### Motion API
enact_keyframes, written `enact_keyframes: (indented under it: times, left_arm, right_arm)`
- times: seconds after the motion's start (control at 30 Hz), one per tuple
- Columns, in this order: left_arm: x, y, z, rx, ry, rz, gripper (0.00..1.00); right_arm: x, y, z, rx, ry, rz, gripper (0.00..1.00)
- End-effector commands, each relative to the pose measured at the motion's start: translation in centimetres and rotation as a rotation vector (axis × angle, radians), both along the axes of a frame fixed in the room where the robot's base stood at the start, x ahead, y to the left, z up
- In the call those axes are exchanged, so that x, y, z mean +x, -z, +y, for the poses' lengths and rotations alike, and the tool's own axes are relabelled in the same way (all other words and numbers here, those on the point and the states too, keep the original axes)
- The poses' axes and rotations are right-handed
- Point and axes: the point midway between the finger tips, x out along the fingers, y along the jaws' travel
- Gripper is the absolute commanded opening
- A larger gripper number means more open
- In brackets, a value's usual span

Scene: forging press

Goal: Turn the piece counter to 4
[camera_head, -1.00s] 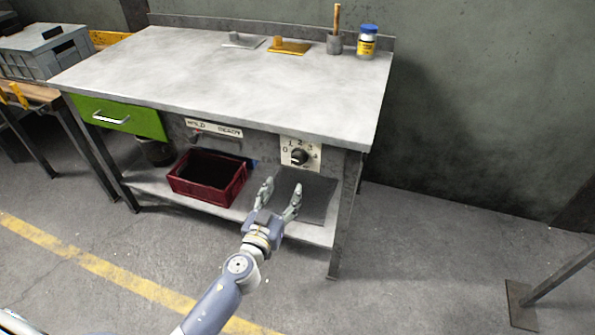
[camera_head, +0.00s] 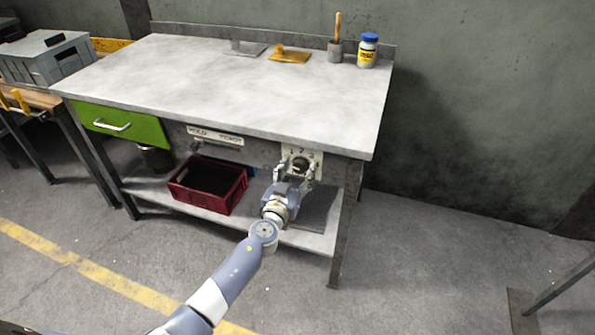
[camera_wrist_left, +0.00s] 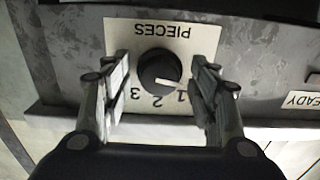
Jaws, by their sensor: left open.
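The piece counter is a black round knob (camera_wrist_left: 158,66) on a pale plate marked PIECES (camera_wrist_left: 128,32), upside down in the left wrist view. Digits 1, 2 and 3 show by the knob; the places of 0 and 4 are hidden behind my fingers. In the head view the knob (camera_head: 300,163) is on the workbench front, below the top's right end. My left gripper (camera_head: 296,174) is open, one finger on each side of the knob; contact cannot be told. It also shows in the wrist view (camera_wrist_left: 162,88). My right gripper is not in view.
The bench top (camera_head: 230,90) overhangs the knob plate. A red crate (camera_head: 208,187) sits on the lower shelf to the left. A green drawer (camera_head: 122,122) is further left. A HOLD/READY plate (camera_head: 215,136) is near the knob.

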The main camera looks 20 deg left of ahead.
Motion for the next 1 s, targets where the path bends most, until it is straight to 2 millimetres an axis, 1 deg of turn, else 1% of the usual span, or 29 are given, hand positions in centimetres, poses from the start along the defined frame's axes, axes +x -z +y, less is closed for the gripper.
enact_keyframes:
  times: [0.27,0.3,0.37,0.4,0.43,0.5,0.87,1.0]
  left_arm:
    - [0.09,0.01,-0.03,-0.001,0.0,0.0,0.54]
    - [0.08,0.01,-0.04,-0.001,0.0,0.0,0.45]
    - [0.08,0.01,-0.04,-0.001,0.0,0.0,0.32]
    - [0.08,0.01,-0.03,-0.001,0.0,0.0,0.23]
    - [0.08,0.01,-0.03,-0.001,0.0,0.0,0.16]
    - [0.09,-0.01,-0.02,-0.001,0.0,0.0,0.1]
    - [0.17,-0.16,0.02,0.022,-0.001,-0.004,0.1]
    - [0.2,-0.22,0.03,0.077,-0.001,-0.008,0.1]
  right_arm:
    - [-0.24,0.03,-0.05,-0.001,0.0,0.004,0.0]
    - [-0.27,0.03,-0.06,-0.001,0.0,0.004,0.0]
    - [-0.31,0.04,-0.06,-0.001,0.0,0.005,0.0]
    - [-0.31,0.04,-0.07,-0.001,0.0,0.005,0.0]
    - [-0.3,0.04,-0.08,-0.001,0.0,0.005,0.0]
    - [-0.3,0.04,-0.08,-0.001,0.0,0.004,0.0]
    - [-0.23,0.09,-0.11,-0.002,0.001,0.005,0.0]
    - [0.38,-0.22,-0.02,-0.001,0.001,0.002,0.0]
